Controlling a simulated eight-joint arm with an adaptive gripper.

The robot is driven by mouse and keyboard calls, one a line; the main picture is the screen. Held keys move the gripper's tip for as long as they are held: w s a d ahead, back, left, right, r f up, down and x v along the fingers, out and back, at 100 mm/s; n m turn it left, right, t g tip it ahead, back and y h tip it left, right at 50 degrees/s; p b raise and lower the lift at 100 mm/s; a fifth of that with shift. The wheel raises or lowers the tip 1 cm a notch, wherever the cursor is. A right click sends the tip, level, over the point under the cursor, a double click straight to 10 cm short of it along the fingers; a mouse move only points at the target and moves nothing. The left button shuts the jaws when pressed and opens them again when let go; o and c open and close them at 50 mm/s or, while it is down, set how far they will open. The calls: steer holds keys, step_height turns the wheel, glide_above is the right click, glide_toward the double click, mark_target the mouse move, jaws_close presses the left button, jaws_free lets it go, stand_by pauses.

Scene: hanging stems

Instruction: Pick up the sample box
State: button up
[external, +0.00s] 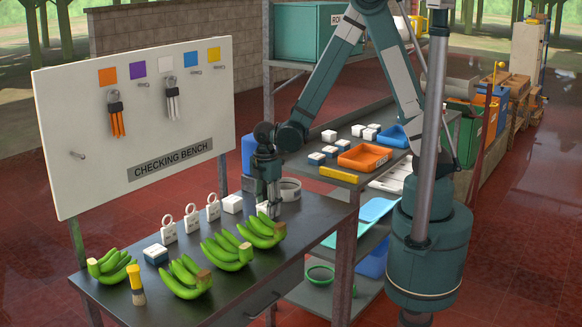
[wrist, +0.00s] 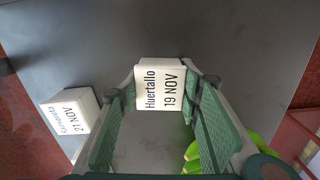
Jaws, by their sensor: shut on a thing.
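A white sample box (wrist: 161,86) with the label "Huertallo 19 NOV" sits between the fingertips of my gripper (wrist: 168,92) in the wrist view. My gripper is shut on it, with a green-padded finger along each side. In the external view my gripper (external: 268,203) points down over the dark bench, and the box (external: 262,208) shows partly behind the fingers. It is at about bench height; I cannot tell whether it touches the top. A second white box (wrist: 70,118), reading "21 NOV", lies to the left in the wrist view, apart from the fingers.
Several green banana bunches (external: 228,252) lie close in front of my gripper. The checking board (external: 140,110) rises at left.

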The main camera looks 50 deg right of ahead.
steer(key=shift+r, duration=0.1)
steer(key=shift+r+p, duration=0.45)
steer(key=shift+r, duration=4.45)
steer(key=shift+d, duration=0.1)
